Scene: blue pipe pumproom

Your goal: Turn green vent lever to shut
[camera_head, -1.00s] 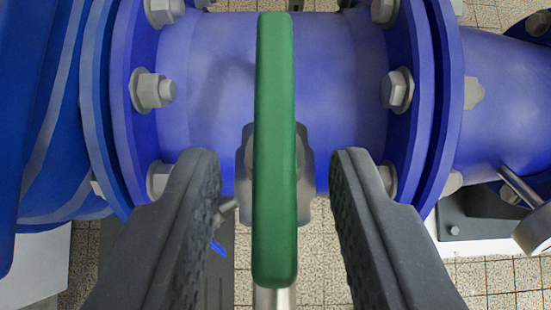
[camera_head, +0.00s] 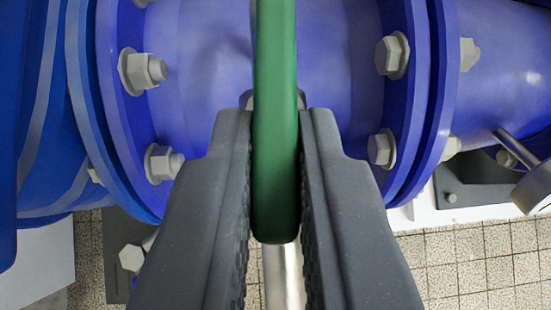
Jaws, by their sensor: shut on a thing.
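The green vent lever (camera_head: 275,90) runs up and down through the middle of the picture, its near end rounded. Its far end is cut off by the top edge. My gripper (camera_head: 275,130) is shut on the lever, one dark ridged finger on each side near its near end. A bare metal rod (camera_head: 279,275) shows below the lever's near end, between the fingers. The fitting under the lever is mostly hidden by the lever and fingers.
A blue pipe (camera_head: 340,70) lies crosswise behind the lever. Bolted flanges stand at left (camera_head: 120,120) and right (camera_head: 410,100). A metal gauge-like part (camera_head: 535,190) sticks in at right. Tiled floor (camera_head: 470,265) shows below.

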